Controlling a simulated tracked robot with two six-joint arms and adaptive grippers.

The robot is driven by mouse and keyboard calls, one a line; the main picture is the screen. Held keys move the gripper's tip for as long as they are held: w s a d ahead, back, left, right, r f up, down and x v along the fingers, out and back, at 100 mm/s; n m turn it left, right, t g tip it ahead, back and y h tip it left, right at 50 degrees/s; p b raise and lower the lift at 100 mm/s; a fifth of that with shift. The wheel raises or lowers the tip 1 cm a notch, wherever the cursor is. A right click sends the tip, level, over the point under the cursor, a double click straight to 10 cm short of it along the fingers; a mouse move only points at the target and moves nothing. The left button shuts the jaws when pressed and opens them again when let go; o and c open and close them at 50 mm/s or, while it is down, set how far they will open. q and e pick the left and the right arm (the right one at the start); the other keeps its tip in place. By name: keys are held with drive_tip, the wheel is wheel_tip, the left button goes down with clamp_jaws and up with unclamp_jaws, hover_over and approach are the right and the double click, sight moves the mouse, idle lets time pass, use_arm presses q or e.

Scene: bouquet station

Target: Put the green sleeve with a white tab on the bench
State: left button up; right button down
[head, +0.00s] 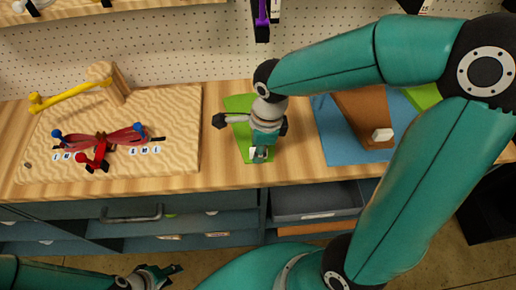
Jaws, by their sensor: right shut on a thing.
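The green sleeve (239,104) is at the middle of the wooden bench, pale green and flat-looking. Its white tab (253,153) shows at its near end. My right gripper (259,153) reaches down over the sleeve and is shut on it at the tab. The gripper and wrist hide much of the sleeve's middle and right side. I cannot tell whether the sleeve touches the bench (222,170) or hangs just above it. My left gripper (170,274) is low at the left, in front of the drawers, open and empty.
A blue sheet (345,152) and a brown sleeve (362,110) with a white tab lie right of the green sleeve. A sandy board (180,115) with a yellow-armed stand (70,95) and red bundle (110,138) fills the left. A grey drawer (310,200) sits below the bench.

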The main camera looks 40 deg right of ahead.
drive_tip(key=shift+f, duration=0.1)
drive_tip(key=c, duration=1.1)
unclamp_jaws()
drive_tip(key=shift+o, duration=0.2)
wheel_tip(320, 180, up, 12)
drive_tip(key=d, duration=0.1)
drive_tip(key=shift+s+p, duration=0.3)
drive_tip(key=shift+s, duration=0.1)
drive_tip(key=shift+d, duration=0.1)
